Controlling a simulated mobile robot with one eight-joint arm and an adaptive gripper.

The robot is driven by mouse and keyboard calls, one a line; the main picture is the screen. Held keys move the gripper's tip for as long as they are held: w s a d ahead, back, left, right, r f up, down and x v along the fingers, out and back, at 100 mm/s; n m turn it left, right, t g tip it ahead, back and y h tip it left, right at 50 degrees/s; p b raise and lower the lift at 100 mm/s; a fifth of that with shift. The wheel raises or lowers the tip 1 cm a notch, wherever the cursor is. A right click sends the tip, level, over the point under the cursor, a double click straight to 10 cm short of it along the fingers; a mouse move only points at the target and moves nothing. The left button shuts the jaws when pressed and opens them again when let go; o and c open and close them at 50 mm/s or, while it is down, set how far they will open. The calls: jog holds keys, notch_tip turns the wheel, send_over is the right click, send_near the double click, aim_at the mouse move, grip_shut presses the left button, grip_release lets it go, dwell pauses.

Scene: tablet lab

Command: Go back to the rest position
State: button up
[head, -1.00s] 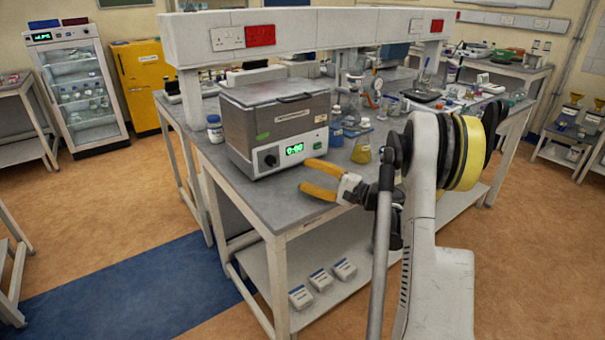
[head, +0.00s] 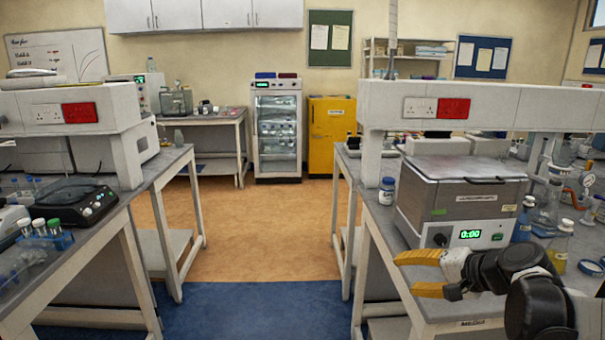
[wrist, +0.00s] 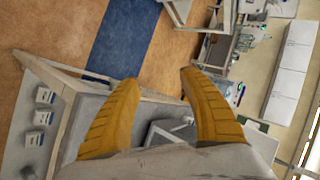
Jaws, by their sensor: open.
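My gripper (head: 425,273) has two yellow fingers and is at the lower right of the head view. It is in front of the grey water bath (head: 462,196), which stands on the right bench (head: 372,212). The fingers are open and empty, and they also show in the wrist view (wrist: 163,95) with a clear gap between them. In the head view the fingers overlap the bath's lower front edge, and I cannot tell how far apart they are in depth.
The left bench (head: 150,172) holds a black stirrer (head: 68,203) and capped tubes. A glass-door fridge (head: 277,132) and a yellow cabinet (head: 331,135) stand at the back wall. The aisle floor (head: 235,225) between the benches is clear. Small white boxes (wrist: 36,138) lie on a lower shelf.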

jog(key=s+a+f+n+g+h, duration=0.1)
jog(key=s+a+n+h, duration=0.1)
jog(key=s, duration=0.9)
jog(key=s+a+f+n+g+h, duration=0.1)
jog(key=s+a+n+h, duration=0.2)
jog(key=s+n, duration=0.3)
jog(key=s+h, duration=0.1)
jog(key=s, duration=0.3)
jog(key=shift+s+a+f+n, duration=0.2)
jog(key=shift+s+f+n, duration=0.1)
jog(key=shift+s, duration=0.1)
